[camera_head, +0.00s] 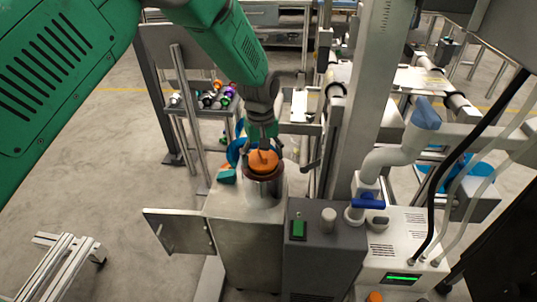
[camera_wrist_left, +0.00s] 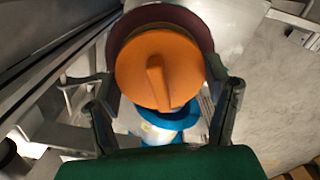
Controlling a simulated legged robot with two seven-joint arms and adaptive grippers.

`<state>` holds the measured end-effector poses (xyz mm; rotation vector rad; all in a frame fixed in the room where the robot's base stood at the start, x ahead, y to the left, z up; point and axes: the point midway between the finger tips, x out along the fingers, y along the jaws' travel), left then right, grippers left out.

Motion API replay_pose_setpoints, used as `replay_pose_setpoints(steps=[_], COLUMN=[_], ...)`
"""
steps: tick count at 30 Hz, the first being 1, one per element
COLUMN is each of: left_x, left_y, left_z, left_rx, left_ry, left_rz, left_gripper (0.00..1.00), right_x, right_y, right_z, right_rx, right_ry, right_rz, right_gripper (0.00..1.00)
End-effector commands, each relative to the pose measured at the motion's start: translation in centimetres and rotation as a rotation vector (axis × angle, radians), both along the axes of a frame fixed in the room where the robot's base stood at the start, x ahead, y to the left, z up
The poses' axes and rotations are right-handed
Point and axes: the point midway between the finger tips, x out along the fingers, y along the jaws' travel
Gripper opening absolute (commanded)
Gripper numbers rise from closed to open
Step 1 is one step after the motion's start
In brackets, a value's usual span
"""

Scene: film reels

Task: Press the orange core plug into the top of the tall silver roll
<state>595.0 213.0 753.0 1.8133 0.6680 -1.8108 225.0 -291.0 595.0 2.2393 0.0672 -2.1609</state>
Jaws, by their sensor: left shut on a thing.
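The orange core plug (camera_head: 263,160) is a round disc with a raised bar across its face. It also shows large in the left wrist view (camera_wrist_left: 160,72). My left gripper (camera_head: 262,133) comes down from above and is shut on the plug, with a finger on each side in the left wrist view. The tall silver roll (camera_head: 265,192) stands upright on a metal cabinet, directly below the plug. Its dark red-brown core rim (camera_wrist_left: 118,35) shows partly behind the plug, which covers the opening. I cannot tell whether the plug touches the rim. My right gripper is not in view.
A blue ring-shaped thing (camera_head: 236,152) and a teal block (camera_head: 227,176) are beside the roll on the metal cabinet (camera_head: 248,245). A grey box with a green switch (camera_head: 299,228) stands right. A rack with coloured rolls (camera_head: 217,96) is behind left.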

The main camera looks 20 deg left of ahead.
Motion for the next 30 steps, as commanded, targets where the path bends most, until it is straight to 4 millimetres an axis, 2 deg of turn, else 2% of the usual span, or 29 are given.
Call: replay_pose_setpoints(steps=[12,30], left_x=[0.0,0.0], left_y=[0.0,0.0], left_z=[-0.1,-1.3], left_rx=[0.0,0.001], left_ry=[0.0,0.001], left_rz=[0.0,0.0], left_gripper=[0.42,0.42], right_x=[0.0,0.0], right_y=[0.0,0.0], right_z=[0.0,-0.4], right_rx=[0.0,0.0], right_ry=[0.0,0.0], right_rz=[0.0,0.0], right_gripper=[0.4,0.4])
